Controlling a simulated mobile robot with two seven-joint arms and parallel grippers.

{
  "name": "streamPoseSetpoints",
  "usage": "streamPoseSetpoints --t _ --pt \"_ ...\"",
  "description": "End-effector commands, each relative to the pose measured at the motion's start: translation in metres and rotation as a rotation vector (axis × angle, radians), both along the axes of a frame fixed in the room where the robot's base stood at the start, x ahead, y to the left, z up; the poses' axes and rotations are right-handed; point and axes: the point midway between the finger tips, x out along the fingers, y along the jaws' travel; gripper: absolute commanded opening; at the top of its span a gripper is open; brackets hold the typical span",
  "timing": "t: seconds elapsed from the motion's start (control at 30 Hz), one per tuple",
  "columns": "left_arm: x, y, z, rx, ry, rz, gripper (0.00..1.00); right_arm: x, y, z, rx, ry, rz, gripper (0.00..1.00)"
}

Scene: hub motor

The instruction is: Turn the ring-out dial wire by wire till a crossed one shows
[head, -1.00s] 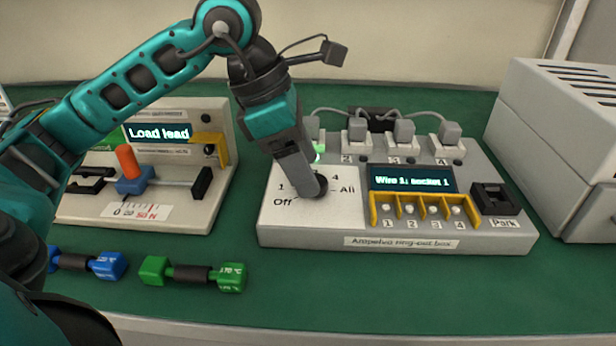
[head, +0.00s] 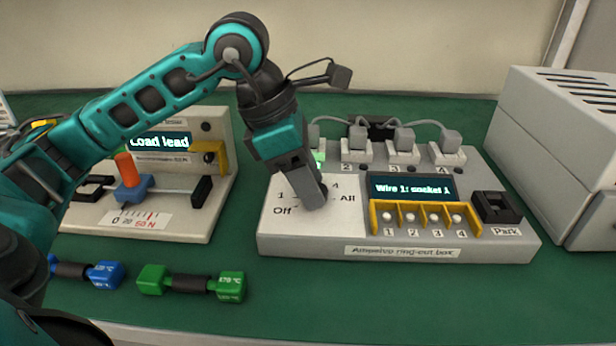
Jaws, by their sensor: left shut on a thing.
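The ring-out box (head: 400,250) stands at centre right in the head view. Its display (head: 412,188) reads "Wire 1: socket 1". My left gripper (head: 315,203) comes down from above onto the dial on the box's left part and is shut on it. The dial itself is mostly hidden by the fingers; the labels "Off", "1", "4" and "All" show around it. Several grey plugs sit in numbered sockets along the back, such as the plug at socket 3 (head: 402,140). A green light (head: 319,157) shows near the leftmost socket, partly covered. My right gripper is not in view.
A yellow rack (head: 425,221) numbered 1 to 4 and a black "Park" holder (head: 496,207) are on the box. A "Load lead" tester (head: 190,229) stands left; green (head: 192,283) and blue (head: 87,272) double-ended pieces lie in front. A grey vented case (head: 555,150) stands right.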

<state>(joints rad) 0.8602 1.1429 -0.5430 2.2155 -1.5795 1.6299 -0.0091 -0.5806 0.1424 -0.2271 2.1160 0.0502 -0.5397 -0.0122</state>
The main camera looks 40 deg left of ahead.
Motion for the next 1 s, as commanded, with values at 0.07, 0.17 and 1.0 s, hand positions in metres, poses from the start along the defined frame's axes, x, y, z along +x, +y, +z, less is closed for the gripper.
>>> streamPoseSetpoints --t 0.07,0.17,1.0 --pt "-0.0001 0.0000 0.0001 0.000 0.000 0.000 0.12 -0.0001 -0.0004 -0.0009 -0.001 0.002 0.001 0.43" --pt "-0.0001 0.0000 0.0001 0.000 0.000 -0.001 0.11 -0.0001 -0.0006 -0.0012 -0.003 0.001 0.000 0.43" --pt "0.0042 0.0013 0.0007 -0.002 0.000 -0.485 0.11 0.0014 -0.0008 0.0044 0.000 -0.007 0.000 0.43"
